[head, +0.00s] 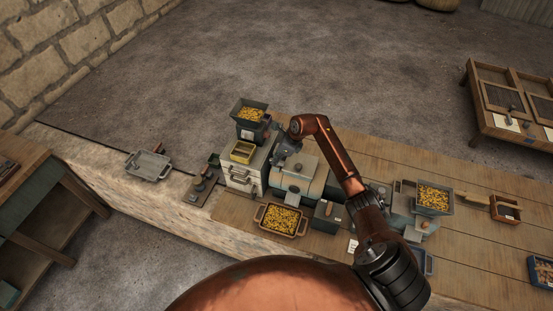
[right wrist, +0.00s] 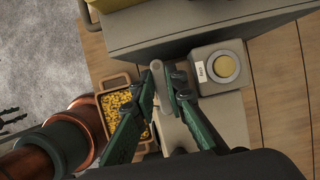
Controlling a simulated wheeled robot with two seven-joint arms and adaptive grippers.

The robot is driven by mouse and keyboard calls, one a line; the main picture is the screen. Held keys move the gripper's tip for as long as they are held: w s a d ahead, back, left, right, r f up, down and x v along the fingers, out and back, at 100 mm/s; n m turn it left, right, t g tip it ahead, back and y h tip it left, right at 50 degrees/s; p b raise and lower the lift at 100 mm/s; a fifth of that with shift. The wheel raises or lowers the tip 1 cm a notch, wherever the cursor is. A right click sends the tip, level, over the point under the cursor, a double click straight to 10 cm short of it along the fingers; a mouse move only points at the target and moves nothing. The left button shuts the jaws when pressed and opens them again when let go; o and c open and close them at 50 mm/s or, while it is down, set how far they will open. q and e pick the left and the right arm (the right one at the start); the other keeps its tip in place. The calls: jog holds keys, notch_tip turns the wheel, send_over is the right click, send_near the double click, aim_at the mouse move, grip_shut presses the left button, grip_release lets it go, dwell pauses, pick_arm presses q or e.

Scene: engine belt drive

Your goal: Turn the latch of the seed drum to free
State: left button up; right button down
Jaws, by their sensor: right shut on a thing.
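My right gripper (right wrist: 168,77) is shut on a narrow grey lever (right wrist: 160,80) that looks like the latch. Its two green fingers sit on either side of the lever. In the head view my right gripper (head: 284,144) is small, above the back of the drum, and the latch there is hidden or too small to tell. My left gripper is not in view.
A tray of yellow seeds (head: 280,218) and a small labelled box (head: 327,217) stand in front of the drum. Another seed hopper (head: 434,198) stands on the right. The bench's back right is mostly clear.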

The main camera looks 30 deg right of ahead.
jog(key=shift+d+f+m+b, duration=0.1)
jog(key=shift+m+b, duration=0.2)
jog(key=shift+m+h+b, duration=0.3)
jog(key=shift+m+b, duration=0.15)
jog(key=shift+m, duration=0.05)
jog(key=shift+d+m+t+h+b, duration=0.1)
jog(key=shift+m+t+h+b, duration=0.25)
jog(key=shift+m, duration=0.45)
jog(key=m+h, duration=0.1)
jog(key=m, duration=0.2)
jog(key=shift+m, duration=0.3)
jog(key=m+h+b, duration=0.1)
jog(key=m, duration=0.1)
jog(key=shift+m, duration=0.4)
jog(key=m+h+b, duration=0.2)
jog(key=m, duration=0.2)
jog(key=shift+m, duration=0.3)
pick_arm(q)
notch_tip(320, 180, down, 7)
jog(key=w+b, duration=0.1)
jog(key=b, duration=0.1)
pick_arm(e)
jog(key=shift+m+g+h, duration=0.55)
jog(key=shift+m+g, duration=0.1)
jog(key=shift+m, duration=1.25)
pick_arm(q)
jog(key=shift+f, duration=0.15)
